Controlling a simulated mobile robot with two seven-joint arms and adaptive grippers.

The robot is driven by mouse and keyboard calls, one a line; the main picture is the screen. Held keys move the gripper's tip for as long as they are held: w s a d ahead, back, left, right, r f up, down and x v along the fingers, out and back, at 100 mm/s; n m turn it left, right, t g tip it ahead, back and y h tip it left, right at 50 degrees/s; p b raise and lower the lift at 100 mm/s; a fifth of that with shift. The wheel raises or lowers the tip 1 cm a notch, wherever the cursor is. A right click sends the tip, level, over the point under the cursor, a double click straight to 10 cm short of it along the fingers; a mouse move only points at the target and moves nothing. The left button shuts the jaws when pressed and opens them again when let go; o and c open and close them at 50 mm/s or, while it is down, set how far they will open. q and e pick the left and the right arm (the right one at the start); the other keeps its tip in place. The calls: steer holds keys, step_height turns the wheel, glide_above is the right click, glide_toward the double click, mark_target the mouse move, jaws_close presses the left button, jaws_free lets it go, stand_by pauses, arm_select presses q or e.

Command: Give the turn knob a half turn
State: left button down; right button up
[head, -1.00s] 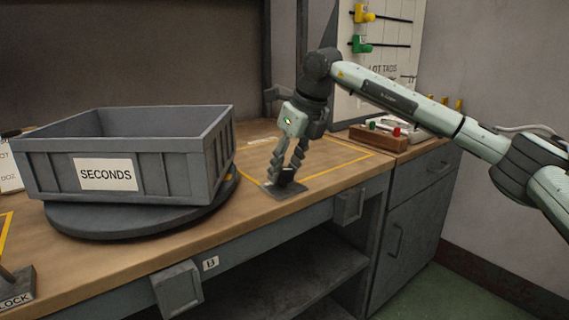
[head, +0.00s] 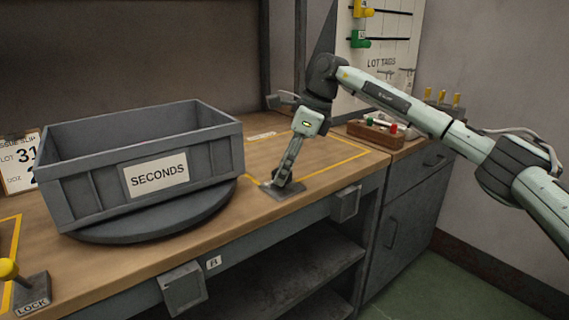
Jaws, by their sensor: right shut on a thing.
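My right gripper (head: 283,177) points down at the bench and is shut on the turn knob (head: 284,184). The knob is dark, sits on a small dark plate, and is mostly hidden by the fingers. I see the fingers nearly edge-on, one in front of the other. To the left, a round dark turntable (head: 160,226) carries a grey bin (head: 90,190) labelled SECONDS. The bin stands at an angle, its front right corner turned away from me. My left gripper is not in view.
A LOCK block (head: 33,300) with a yellow-knobbed lever stands at the lower left. A yellow-taped area (head: 335,160) of bare bench lies behind the knob. A wooden holder (head: 375,133) and a lot tag board (head: 385,50) are at the back right.

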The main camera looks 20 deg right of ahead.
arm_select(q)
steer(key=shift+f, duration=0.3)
arm_select(e)
steer(key=o, duration=1.2)
steer(key=shift+c, duration=0.2)
steer(key=v, duration=1.2)
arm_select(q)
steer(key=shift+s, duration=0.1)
